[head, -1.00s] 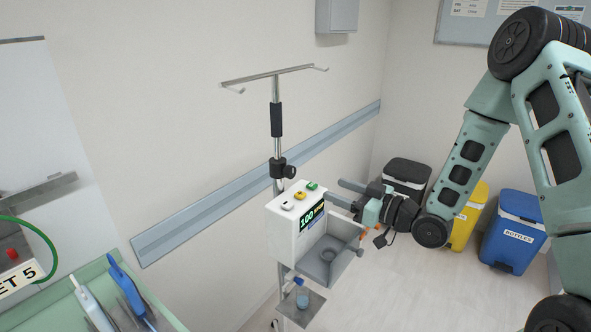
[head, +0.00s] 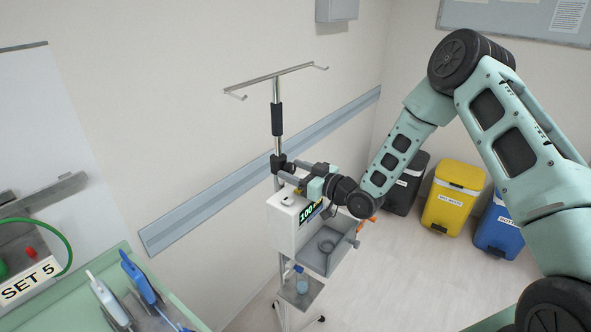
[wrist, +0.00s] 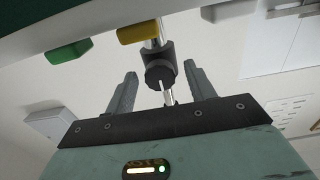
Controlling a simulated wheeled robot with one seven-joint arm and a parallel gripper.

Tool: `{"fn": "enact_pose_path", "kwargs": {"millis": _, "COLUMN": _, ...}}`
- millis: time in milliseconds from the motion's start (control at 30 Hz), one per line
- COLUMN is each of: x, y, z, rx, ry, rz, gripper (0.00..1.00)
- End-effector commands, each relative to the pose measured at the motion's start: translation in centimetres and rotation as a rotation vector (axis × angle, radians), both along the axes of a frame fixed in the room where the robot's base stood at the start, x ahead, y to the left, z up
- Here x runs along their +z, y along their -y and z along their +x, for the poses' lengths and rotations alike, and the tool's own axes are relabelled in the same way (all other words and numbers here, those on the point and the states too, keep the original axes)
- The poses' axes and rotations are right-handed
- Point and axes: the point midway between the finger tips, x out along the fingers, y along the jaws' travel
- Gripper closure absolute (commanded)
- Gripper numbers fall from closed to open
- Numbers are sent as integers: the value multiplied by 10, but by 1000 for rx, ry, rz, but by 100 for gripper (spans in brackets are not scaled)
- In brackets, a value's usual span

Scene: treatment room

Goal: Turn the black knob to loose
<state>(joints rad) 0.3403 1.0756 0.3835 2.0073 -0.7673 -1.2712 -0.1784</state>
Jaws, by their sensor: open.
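The black knob (wrist: 160,74) sits on the dark clamp of the upright pole. In the wrist view it shows between the two fingers of my gripper (wrist: 160,69), beyond or level with their tips; I cannot tell whether they touch it. The fingers are apart and nothing is gripped. In the head view my gripper (head: 287,171) reaches leftward over the white pump box to the clamp (head: 278,161), and its fingers hide most of the knob.
The white pump box (head: 283,236) with a lit display is close below my gripper. Its yellow button (wrist: 138,32) and green button (wrist: 68,51) show near the fingers. A hook bar (head: 275,76) tops the pole. A green tray (head: 88,284) stands left; bins (head: 452,199) stand right.

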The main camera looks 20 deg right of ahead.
Motion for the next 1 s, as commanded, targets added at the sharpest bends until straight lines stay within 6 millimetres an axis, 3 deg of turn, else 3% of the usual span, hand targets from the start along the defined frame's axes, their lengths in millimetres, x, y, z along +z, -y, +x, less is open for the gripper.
{"fn": "enact_pose_path", "kwargs": {"millis": 100, "x": 0, "y": 0, "z": 0, "rx": 0, "ry": 0, "rz": 0, "gripper": 46}}
{"fn": "enact_pose_path", "kwargs": {"millis": 267, "x": 0, "y": 0, "z": 0, "rx": 0, "ry": 0, "rz": 0, "gripper": 87}}
{"fn": "enact_pose_path", "kwargs": {"millis": 300, "x": 0, "y": 0, "z": 0, "rx": 0, "ry": 0, "rz": 0, "gripper": 90}}
{"fn": "enact_pose_path", "kwargs": {"millis": 667, "x": -1, "y": 1, "z": 0, "rx": -1, "ry": -26, "rz": 38, "gripper": 90}}
{"fn": "enact_pose_path", "kwargs": {"millis": 1000, "x": -4, "y": 1, "z": 0, "rx": -1, "ry": -163, "rz": 226, "gripper": 90}}
